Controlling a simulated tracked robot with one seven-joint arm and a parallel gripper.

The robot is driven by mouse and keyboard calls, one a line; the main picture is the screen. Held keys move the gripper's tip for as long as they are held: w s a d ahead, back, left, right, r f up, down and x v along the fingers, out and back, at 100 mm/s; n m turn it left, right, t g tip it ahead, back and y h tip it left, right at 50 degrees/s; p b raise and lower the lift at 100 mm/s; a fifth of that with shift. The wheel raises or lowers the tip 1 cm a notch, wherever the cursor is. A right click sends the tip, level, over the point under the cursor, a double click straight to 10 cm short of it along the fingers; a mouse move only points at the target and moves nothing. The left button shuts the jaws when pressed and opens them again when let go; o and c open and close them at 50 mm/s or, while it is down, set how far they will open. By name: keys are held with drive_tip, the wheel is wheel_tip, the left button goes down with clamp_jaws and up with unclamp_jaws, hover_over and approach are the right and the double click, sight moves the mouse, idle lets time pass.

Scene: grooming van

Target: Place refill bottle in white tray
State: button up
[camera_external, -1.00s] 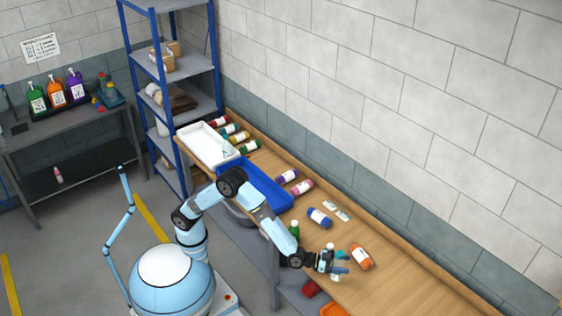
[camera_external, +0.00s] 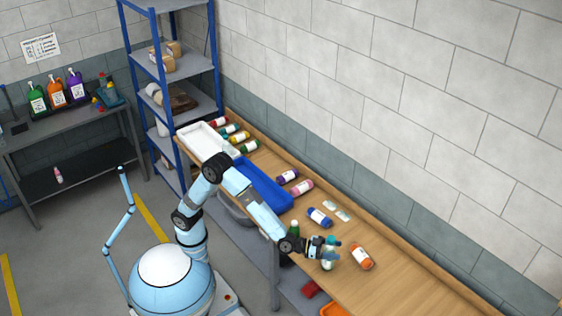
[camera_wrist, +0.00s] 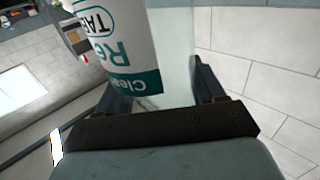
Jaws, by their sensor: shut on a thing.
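My gripper (camera_external: 325,244) is shut on the refill bottle (camera_external: 329,259), a pale bottle with a teal top and a white label. It holds the bottle roughly upright over the front edge of the bench, and the bottle looks lifted. In the wrist view the bottle (camera_wrist: 125,45) fills the space between the fingers, its white and teal label facing the camera. The white tray (camera_external: 203,140) lies at the far left end of the bench, empty as far as I can see. My arm hides its near corner.
A blue tray (camera_external: 262,186) lies beside the white tray. Several coloured bottles line the bench's wall side; a blue-capped bottle (camera_external: 319,217) and an orange bottle (camera_external: 361,256) stand or lie near my gripper. A green bottle (camera_external: 293,228) is just behind my wrist. A blue shelf rack (camera_external: 170,90) rises past the white tray.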

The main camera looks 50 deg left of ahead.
wheel_tip(320, 180, up, 6)
drive_tip(key=shift+f, duration=0.1)
drive_tip(key=w+a+n+t+y, duration=0.5)
drive_tip(key=w+a+y, duration=0.2)
drive_tip(key=w+a, duration=2.1)
drive_tip(key=w+a+n+t+y, duration=0.1)
drive_tip(key=w+a+n+y, duration=0.4)
drive_tip(key=a, duration=1.3)
drive_tip(key=w+a+n+y, duration=0.1)
drive_tip(key=w+a+y, duration=0.5)
drive_tip(key=a, duration=1.3)
drive_tip(key=s+a+n+g+y, duration=0.1)
drive_tip(key=s+a+n+y, duration=0.15)
drive_tip(key=a, duration=1.15)
drive_tip(key=s+a+n+g+y, duration=0.2)
drive_tip(key=s+a, duration=0.2)
drive_tip(key=a, duration=1)
drive_tip(key=s+a+n+g+y, duration=0.1)
drive_tip(key=s+a+n+y, duration=0.15)
drive_tip(key=a, duration=1.15)
drive_tip(key=s+a+n+g+y, duration=0.5)
drive_tip(key=s+a+g, duration=0.2)
drive_tip(key=s+a, duration=1.7)
wheel_tip(320, 180, down, 11)
drive_tip(key=w+a+f, duration=0.9)
drive_tip(key=f, duration=0.4)
